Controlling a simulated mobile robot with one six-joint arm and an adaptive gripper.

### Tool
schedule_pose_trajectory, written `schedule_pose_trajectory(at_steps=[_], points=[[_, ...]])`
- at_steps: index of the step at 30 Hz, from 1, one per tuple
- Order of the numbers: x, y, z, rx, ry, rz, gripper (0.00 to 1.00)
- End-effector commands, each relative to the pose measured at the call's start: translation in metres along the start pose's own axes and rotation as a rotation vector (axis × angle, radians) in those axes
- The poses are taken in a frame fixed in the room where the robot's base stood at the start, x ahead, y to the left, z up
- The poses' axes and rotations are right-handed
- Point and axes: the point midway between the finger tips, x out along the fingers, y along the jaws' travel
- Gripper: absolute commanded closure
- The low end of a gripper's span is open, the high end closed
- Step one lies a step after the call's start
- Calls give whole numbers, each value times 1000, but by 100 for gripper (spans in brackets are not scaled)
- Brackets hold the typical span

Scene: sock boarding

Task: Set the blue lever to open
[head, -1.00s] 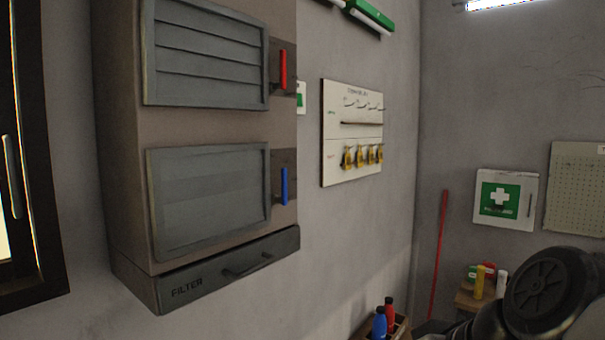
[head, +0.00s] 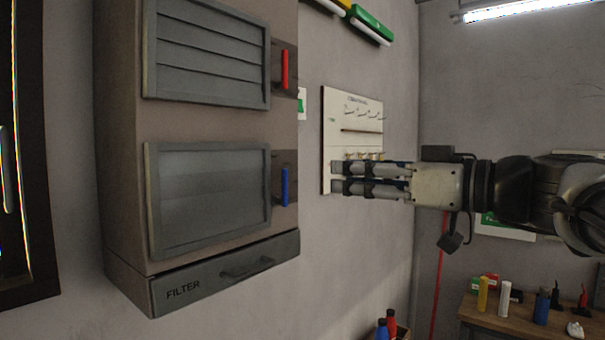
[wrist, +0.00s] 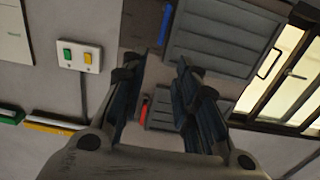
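The blue lever (head: 284,187) stands upright on a dark plate at the right of the lower vent panel (head: 210,200), whose slats look flat. The blue lever also shows in the wrist view (wrist: 165,23), near the top middle beyond my fingertips. My gripper (head: 336,178) is to the right of the blue lever, at about its height in the head view, fingers pointing left. The wrist view shows its fingers apart and nothing between them, so it is open and not touching the lever.
A red lever (head: 285,69) sits beside the upper vent panel (head: 208,52), whose slats are distinct. A filter drawer (head: 225,275) with a handle juts out below. A tool board (head: 335,120) hangs behind my gripper. A switch box (wrist: 79,57) shows in the wrist view.

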Motion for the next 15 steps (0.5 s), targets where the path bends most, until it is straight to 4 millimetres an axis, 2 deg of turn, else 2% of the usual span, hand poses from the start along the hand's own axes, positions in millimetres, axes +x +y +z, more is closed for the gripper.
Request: schedule_pose_trajectory(at_steps=[1,9,15], points=[[13,-2,0,0,-1,-7,72],[73,-2,0,2,-1,-6,72],[108,-1,0,3,-2,-3,72]])
